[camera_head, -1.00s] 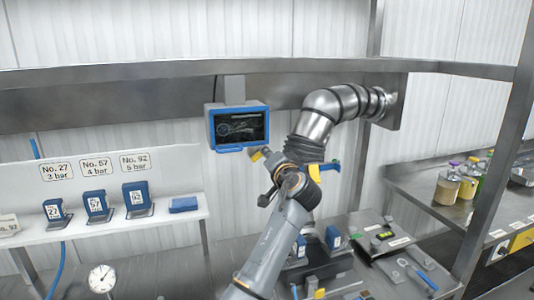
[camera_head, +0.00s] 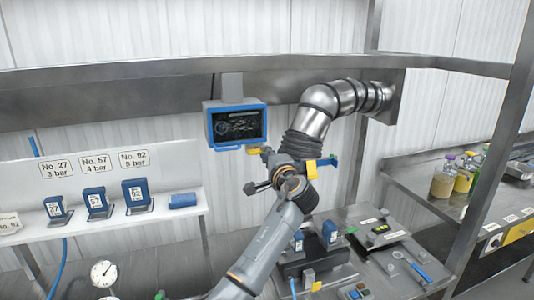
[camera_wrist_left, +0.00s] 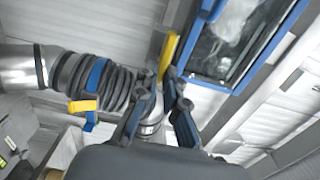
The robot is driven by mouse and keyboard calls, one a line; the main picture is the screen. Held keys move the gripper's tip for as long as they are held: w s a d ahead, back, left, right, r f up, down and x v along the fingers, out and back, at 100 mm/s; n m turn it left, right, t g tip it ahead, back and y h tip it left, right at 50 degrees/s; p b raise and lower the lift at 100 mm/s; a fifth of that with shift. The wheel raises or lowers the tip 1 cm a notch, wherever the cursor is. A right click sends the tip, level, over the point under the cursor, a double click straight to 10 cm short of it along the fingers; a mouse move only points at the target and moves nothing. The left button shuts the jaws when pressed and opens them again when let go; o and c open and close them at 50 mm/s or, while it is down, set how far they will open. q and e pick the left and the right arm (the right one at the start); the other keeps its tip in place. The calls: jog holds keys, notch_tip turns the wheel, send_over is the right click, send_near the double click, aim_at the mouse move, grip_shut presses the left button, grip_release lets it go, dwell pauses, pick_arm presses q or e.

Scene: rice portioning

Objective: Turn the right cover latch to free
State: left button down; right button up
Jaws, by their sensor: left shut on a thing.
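My left gripper (camera_head: 268,158) is at the lower right of the screen, beside the dark ribbed hose of the steel pipe. In the left wrist view its fingers (camera_wrist_left: 169,82) are closed together at the lower end of a yellow latch handle (camera_wrist_left: 168,52). The handle's yellow end (camera_head: 253,151) shows just left of the fingers in the head view. A second latch, blue with a yellow part (camera_head: 313,168), sits on the right side of the hose; it also shows in the left wrist view (camera_wrist_left: 83,105). My wrist hides the lower hose end. My right gripper is not in view.
A blue-framed screen (camera_head: 237,125) hangs close to my left gripper. The steel pipe (camera_head: 322,103) bends down right behind it. Blue devices (camera_head: 330,232) and tools are on the bench below. A shelf (camera_head: 165,218) with blue boxes is at left.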

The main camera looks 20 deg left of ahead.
pick_arm(q)
jog(key=shift+a+r, duration=0.15)
jog(key=shift+r, duration=0.1)
jog(key=c, duration=1.4)
grip_release()
jog(key=shift+f, duration=0.1)
jog(key=shift+c, duration=0.2)
jog(key=shift+w+a+f, duration=0.1)
jog(key=shift+w+f, duration=0.05)
jog(key=v, duration=1.2)
